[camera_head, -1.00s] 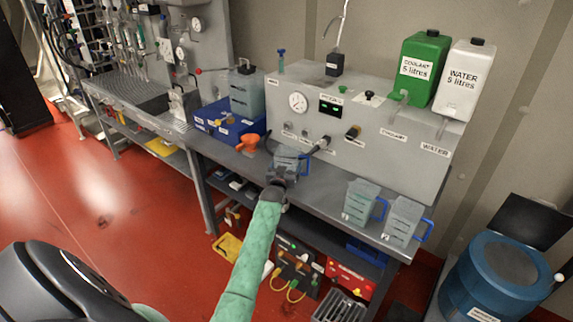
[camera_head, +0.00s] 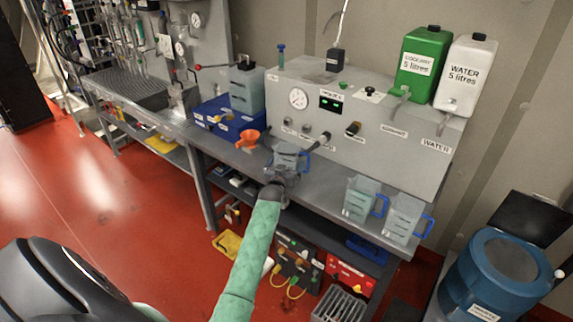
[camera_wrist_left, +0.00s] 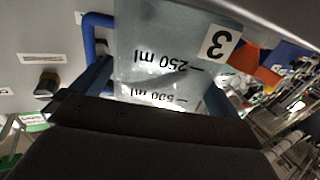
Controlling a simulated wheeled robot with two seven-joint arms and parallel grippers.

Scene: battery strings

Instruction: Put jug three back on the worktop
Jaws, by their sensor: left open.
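Jug three (camera_head: 290,157) is a clear, greyish jug with a blue handle. It stands upright on the grey worktop (camera_head: 330,182), in front of the grey machine. In the left wrist view jug three (camera_wrist_left: 175,62) fills the upper middle, with its "3" label and millilitre marks upside down in the picture. My left gripper (camera_head: 283,174) is at the near side of the jug. Its jaws are open, with one finger on each side of the jug in the left wrist view (camera_wrist_left: 158,88). Finger contact cannot be told. My right gripper is not in view.
An orange funnel (camera_head: 248,138) lies left of jug three, near a blue box (camera_head: 230,120). Two other jugs (camera_head: 360,198) (camera_head: 403,217) stand at the worktop's right end. The machine (camera_head: 360,125) with its knobs and hoses borders the worktop behind. Some worktop is bare between the jugs.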

